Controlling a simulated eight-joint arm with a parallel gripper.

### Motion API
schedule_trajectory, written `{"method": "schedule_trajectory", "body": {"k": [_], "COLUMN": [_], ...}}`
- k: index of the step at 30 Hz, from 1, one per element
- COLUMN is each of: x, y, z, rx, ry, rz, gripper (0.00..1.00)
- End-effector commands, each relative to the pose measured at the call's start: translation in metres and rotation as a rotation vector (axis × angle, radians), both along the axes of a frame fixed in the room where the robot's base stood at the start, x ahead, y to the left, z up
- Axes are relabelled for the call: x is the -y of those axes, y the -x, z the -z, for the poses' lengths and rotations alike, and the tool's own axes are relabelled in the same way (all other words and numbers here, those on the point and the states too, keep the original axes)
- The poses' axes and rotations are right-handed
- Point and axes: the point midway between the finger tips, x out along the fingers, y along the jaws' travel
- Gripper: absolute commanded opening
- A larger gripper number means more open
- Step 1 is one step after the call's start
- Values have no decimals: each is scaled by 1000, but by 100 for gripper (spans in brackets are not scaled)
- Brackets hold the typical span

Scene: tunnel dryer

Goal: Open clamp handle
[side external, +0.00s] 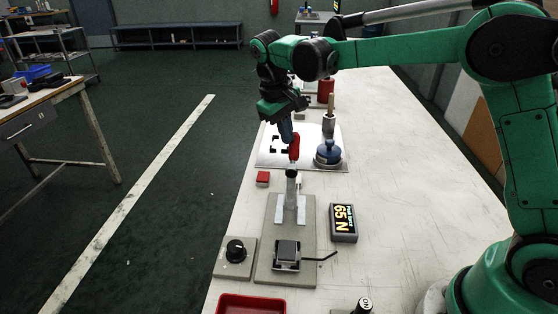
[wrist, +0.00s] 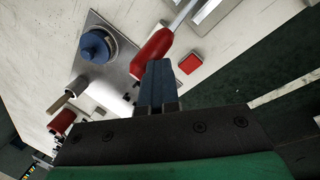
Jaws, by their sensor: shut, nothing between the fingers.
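The clamp has a red handle (side external: 294,147) on a grey metal lever (side external: 291,185), mounted on a grey base plate (side external: 264,262). The handle points toward the far end of the table, or upward; I cannot tell its exact tilt. In the wrist view the red handle (wrist: 153,54) runs up to the metal rod at the top. My gripper (side external: 289,138) is shut and empty, with blue fingers beside the handle's far end. In the wrist view the fingertips (wrist: 158,66) appear right next to the handle; whether they touch it is unclear.
A display reading 65 N (side external: 343,222) stands right of the clamp, a black knob (side external: 236,250) left. A red block (side external: 263,178) lies beyond the knob. A blue round part (side external: 328,152) sits on a metal plate (side external: 267,158). A red tray (side external: 250,304) is in front. The table's right side is mostly clear.

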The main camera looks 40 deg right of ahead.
Motion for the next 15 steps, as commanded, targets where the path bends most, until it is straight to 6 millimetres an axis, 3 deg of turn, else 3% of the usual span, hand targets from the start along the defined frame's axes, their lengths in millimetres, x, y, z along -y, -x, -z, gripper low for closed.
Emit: {"method": "schedule_trajectory", "body": {"k": [1,15], "x": [7,5], "y": [-5,-5], "z": [2,-4], "rx": [23,23], "ry": [14,13], "rz": [5,5], "gripper": [0,0]}}
